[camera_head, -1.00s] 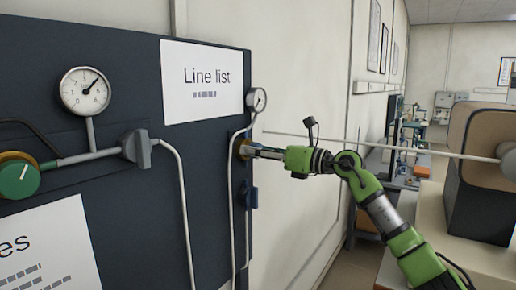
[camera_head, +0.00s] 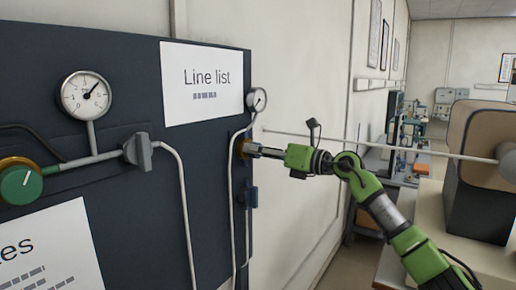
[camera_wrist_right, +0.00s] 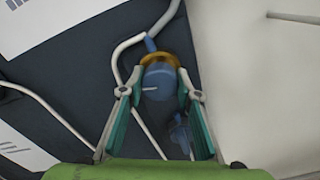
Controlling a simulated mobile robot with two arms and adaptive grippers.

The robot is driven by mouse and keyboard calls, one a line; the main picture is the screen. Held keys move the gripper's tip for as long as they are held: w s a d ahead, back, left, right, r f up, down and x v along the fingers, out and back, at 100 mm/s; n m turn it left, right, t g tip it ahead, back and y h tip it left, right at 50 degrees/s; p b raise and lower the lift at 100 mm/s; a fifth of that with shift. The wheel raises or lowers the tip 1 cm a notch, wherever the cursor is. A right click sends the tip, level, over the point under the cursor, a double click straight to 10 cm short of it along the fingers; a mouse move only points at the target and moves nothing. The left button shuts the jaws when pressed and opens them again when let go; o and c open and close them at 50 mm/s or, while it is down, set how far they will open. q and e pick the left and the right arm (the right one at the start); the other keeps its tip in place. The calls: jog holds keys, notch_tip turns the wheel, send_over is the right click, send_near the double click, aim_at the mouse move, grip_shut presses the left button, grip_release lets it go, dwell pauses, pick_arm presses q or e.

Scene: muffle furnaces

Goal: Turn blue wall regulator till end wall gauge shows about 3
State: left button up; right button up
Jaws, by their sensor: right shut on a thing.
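The blue wall regulator (camera_wrist_right: 159,80) has a gold collar and a white mark on its face, seen in the right wrist view. My right gripper (camera_wrist_right: 158,92) is shut on it, one finger on each side. In the head view my right gripper (camera_head: 256,150) reaches the panel's right edge and mostly hides the regulator. The end wall gauge (camera_head: 257,99) is just above it, seen at a steep angle; its reading is too small to tell. My left gripper is not in view.
The dark panel (camera_head: 120,200) also carries a larger gauge (camera_head: 86,95), a green regulator (camera_head: 20,183) and a grey valve handle (camera_head: 138,151). A blue valve (camera_head: 250,196) sits below my right gripper. A thin rod (camera_head: 400,149) crosses behind my right arm.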

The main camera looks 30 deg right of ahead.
jog(key=m+p, duration=0.1)
jog(key=m, duration=0.1)
jog(key=m+p, duration=0.1)
jog(key=p, duration=0.1)
jog(key=shift+r+m, duration=0.2)
jog(key=shift+m, duration=0.2)
jog(key=m+p, duration=0.7)
jog(key=shift+f+m+p, duration=0.15)
jog(key=shift+m+p, duration=1.35)
jog(key=shift+p, duration=0.1)
jog(key=o, duration=1.1)
jog(key=shift+d+f, duration=0.1)
jog(key=shift+v, duration=6)
